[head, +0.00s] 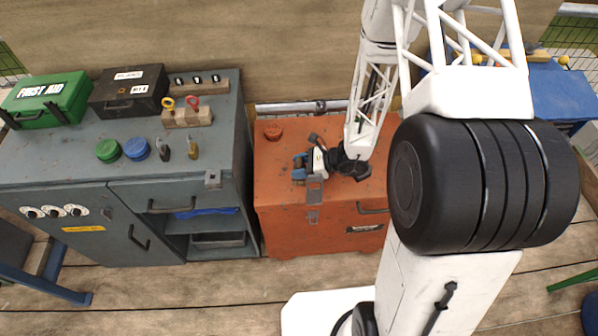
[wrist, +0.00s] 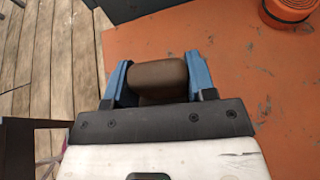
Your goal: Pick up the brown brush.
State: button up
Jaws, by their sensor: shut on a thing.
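The brown brush (wrist: 158,68) shows in the wrist view as a rounded brown block between my gripper's two blue fingers. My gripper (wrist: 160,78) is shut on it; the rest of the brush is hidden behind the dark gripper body. In the head view my gripper (head: 299,168) is over the left part of the orange chest's top, pointing left. The brush cannot be made out clearly in the head view. Whether it touches the chest top cannot be told.
To the left, a grey cabinet (head: 70,160) holds a green first aid box (head: 50,98), a black case (head: 128,90), and green and blue lids. Plank floor lies in front.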

jog(key=shift+r, duration=0.1)
jog(key=shift+r, duration=4.9)
